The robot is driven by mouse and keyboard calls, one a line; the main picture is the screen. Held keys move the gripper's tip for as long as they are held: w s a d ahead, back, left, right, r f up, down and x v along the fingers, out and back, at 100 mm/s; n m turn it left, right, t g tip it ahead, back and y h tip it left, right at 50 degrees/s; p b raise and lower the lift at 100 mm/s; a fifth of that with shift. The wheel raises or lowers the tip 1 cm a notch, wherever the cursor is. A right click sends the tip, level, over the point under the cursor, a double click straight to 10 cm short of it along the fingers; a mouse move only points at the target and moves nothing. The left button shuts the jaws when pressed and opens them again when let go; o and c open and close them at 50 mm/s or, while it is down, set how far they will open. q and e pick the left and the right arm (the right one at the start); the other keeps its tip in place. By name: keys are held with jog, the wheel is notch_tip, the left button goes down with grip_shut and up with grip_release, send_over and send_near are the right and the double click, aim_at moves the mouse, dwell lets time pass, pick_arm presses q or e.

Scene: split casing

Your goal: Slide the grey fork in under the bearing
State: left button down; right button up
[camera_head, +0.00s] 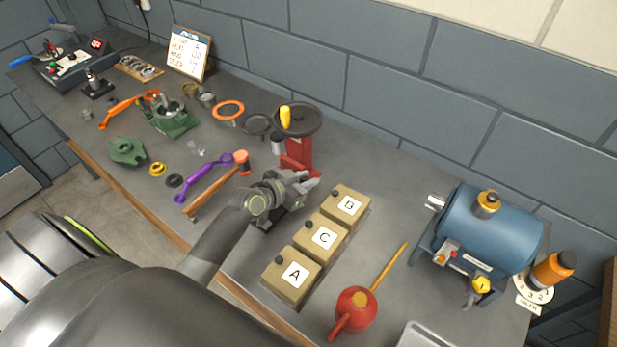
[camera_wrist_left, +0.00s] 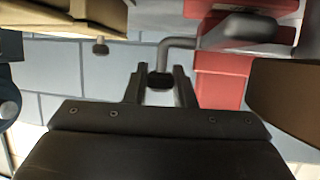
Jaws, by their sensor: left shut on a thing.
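My left gripper (camera_head: 298,186) is beside the foot of the red press (camera_head: 299,152). In the left wrist view the gripper (camera_wrist_left: 160,88) is shut on the dark end of a bent grey bar, which I take to be the grey fork (camera_wrist_left: 178,44). The bar bends right toward a rounded grey part (camera_wrist_left: 250,27) in front of the red press (camera_wrist_left: 220,80). The fork's far end is hidden, and I cannot make out the bearing at the press. My right gripper is not in view.
Tan blocks B (camera_head: 350,206), C (camera_head: 324,236) and A (camera_head: 292,275) stand close to my left gripper. An orange-headed hammer (camera_head: 214,190) lies to its left. A red oil can (camera_head: 356,310) and a blue motor (camera_head: 487,228) are to the right.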

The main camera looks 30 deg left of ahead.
pick_arm(q)
jog(key=s, duration=0.4)
jog(key=shift+s+a, duration=0.3)
jog(key=shift+a, duration=0.05)
jog(key=shift+w+f, duration=0.1)
jog(key=shift+w, duration=0.05)
jog(key=c, duration=1.5)
grip_release()
jog(key=shift+c, duration=0.2)
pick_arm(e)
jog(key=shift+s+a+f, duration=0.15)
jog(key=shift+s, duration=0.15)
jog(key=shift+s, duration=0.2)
